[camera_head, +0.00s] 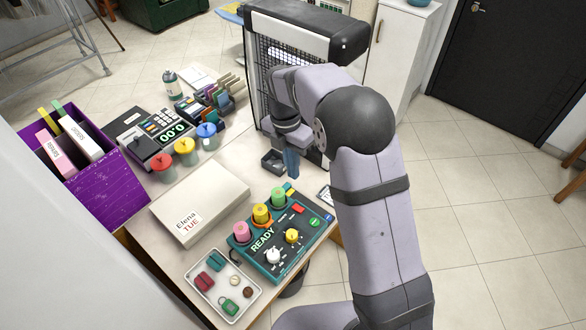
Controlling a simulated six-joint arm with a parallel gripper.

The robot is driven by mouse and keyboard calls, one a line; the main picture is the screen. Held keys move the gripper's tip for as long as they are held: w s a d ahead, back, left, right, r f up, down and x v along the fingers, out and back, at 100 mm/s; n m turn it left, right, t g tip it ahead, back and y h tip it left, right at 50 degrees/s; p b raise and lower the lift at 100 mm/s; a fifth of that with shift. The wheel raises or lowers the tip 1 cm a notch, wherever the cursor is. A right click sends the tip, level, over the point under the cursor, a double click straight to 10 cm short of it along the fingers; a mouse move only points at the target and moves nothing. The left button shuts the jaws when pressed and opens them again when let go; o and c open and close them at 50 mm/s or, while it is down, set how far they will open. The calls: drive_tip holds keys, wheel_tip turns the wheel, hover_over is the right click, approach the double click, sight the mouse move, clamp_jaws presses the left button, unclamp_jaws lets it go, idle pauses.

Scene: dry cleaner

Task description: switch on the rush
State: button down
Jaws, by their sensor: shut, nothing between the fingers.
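A teal control panel (282,262) with a lit READY display (262,239) sits near the front right of the counter. On it are a white knob (273,256), a yellow knob (292,236), a red rectangular part (298,208) and a round green button (314,222). Pink, yellow and green rolls stand along its left edge. I cannot read a rush label, so I cannot tell which control is the rush switch.
A white box labelled Elena TUE (218,190) lies left of the panel; a tray with small items (252,306) lies in front. A black-framed grille (290,58) stands behind my arm. My arm covers the right side.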

sight(302, 210)
drive_tip(key=shift+f+b, duration=0.2)
drive_tip(key=shift+b, duration=0.3)
drive_tip(key=d+b, duration=0.1)
drive_tip(key=b, duration=0.3)
drive_tip(key=shift+s+r, duration=0.15)
drive_tip(key=shift+s, duration=0.25)
drive_tip(key=f+p, duration=0.1)
drive_tip(key=f, duration=0.3)
drive_tip(key=f+p, duration=0.2)
drive_tip(key=f, duration=0.3)
drive_tip(key=s+d+f+p, duration=0.1)
drive_tip(key=f, duration=0.3)
drive_tip(key=shift+s+d+f, duration=0.1)
drive_tip(key=shift+f, duration=0.3)
